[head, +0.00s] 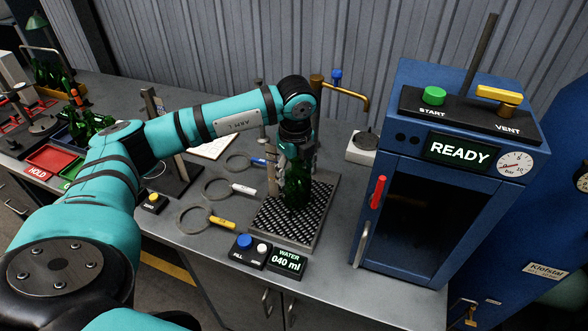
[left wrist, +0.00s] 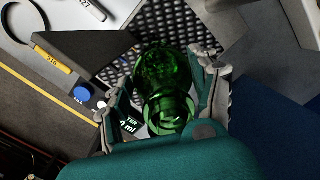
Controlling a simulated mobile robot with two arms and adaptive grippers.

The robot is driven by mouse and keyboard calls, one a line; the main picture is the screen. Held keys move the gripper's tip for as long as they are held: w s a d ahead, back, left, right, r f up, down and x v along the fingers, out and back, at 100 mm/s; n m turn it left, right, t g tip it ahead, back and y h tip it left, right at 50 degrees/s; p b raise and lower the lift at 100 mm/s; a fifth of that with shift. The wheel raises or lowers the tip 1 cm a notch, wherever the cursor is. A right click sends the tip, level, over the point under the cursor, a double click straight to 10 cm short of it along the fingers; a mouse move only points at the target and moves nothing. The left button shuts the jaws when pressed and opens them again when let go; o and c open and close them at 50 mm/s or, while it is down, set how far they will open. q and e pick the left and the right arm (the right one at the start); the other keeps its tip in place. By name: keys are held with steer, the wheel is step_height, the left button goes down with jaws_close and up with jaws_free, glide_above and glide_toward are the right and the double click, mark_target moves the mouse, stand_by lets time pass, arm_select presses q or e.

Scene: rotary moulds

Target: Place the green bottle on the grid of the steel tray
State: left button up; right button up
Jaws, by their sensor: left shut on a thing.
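The green bottle (head: 297,188) stands upright over the grid of the steel tray (head: 262,223) in the head view. Its base appears at or just above the grid; I cannot tell if it touches. My left gripper (head: 291,160) reaches down from above and is shut on the bottle's upper part. In the left wrist view the bottle (left wrist: 166,90) sits between the two fingers of my left gripper (left wrist: 168,98), with the dark grid (left wrist: 190,30) behind it. My right gripper is not in view.
A blue cabinet (head: 400,150) with a READY display stands right of the tray. A fill button box (head: 250,249) and water display (head: 287,262) sit in front. Several tagged rings (head: 205,219) lie left. A brass tap (head: 345,93) is behind. More green bottles (head: 85,125) stand far left.

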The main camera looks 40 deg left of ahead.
arm_select(q)
steer(key=shift+f, duration=0.85)
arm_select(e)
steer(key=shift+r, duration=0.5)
arm_select(q)
steer(key=shift+f, duration=0.2)
steer(key=o, duration=1.7)
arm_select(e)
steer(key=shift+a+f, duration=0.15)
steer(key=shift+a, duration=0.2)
arm_select(q)
steer(key=shift+r, duration=0.15)
